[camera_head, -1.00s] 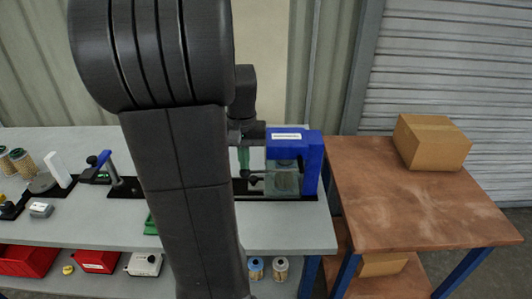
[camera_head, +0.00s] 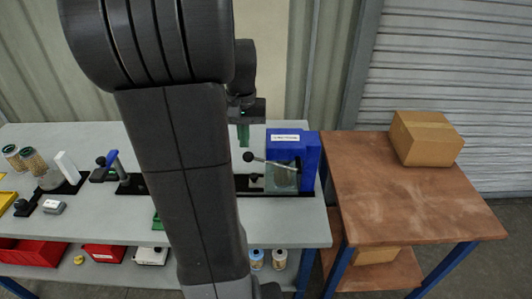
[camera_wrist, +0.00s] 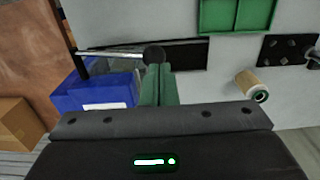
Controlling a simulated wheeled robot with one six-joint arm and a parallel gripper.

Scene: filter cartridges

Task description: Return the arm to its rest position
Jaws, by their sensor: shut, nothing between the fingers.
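My gripper (camera_head: 243,136) hangs beside the upper left of the blue machine in the head view. Its green fingers are together and empty, pointing down. In the wrist view the green fingers (camera_wrist: 158,88) also show close together. Beyond their tips is the black ball knob (camera_wrist: 154,55) of a metal lever on the blue machine (camera_wrist: 95,93). In the head view this knob (camera_head: 248,157) shows just below the fingers; I cannot tell whether they touch. My arm hides the middle of the bench.
A grey bench (camera_head: 285,232) carries cartridges (camera_head: 33,160), a blue-handled fixture (camera_head: 120,172) and a grey box (camera_head: 54,207). Red bins (camera_head: 40,255) are below. A brown table (camera_head: 400,200) with a cardboard box (camera_head: 426,138) stands right. The wrist view shows a green tray (camera_wrist: 237,17) and a cartridge (camera_wrist: 252,85).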

